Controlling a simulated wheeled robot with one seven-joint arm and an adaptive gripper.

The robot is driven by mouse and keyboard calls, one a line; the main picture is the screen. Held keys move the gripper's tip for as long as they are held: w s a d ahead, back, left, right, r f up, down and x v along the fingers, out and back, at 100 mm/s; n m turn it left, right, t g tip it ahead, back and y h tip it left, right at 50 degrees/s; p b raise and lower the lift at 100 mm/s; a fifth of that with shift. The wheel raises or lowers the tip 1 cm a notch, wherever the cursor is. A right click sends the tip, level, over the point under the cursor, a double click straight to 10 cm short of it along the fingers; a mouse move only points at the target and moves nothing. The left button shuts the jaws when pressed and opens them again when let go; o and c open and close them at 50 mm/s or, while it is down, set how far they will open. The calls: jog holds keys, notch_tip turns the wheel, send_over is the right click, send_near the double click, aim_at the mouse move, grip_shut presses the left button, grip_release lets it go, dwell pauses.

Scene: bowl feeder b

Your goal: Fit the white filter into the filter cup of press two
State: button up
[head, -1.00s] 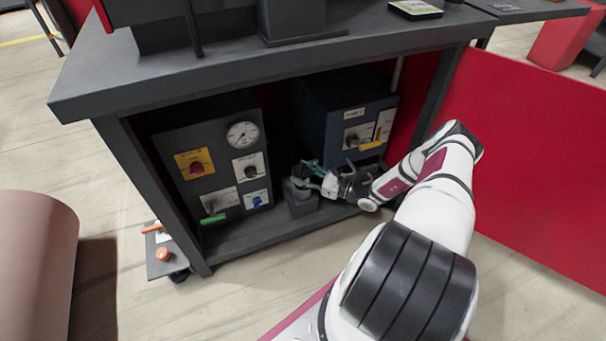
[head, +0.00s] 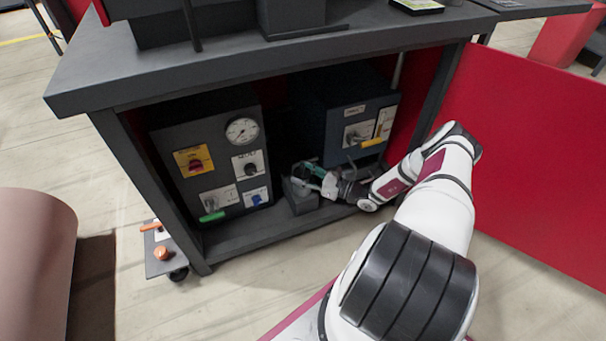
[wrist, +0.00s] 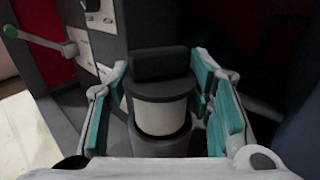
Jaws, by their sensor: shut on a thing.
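The white filter (wrist: 163,114), a short white cylinder under a dark cap with a block-like grip (wrist: 161,65), stands upright in the middle of the wrist view. My gripper (wrist: 160,90) has its teal pads on either side of the dark cap and is shut on the filter. Directly below the filter is the round grey filter cup (wrist: 165,147); the filter's lower edge is at or just inside its rim, and I cannot tell how deep. In the head view my gripper (head: 312,176) is low inside the cabinet, over the dark cup base (head: 302,203), and mostly hides the filter.
A panel with a gauge (head: 242,131) and switches stands left of the cup; a green-handled lever (head: 212,217) sticks out low. A second dark unit (head: 352,118) with a yellow handle (head: 372,143) is close to my arm. The tabletop (head: 250,68) overhangs; a red panel (head: 530,170) bounds the right.

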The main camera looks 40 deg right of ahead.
jog(key=shift+f+b, duration=0.5)
jog(key=shift+f, duration=0.55)
jog(key=o, duration=1.2)
jog(key=shift+o, duration=0.2)
jog(key=v, duration=1.2)
jog(key=shift+d+f, duration=0.1)
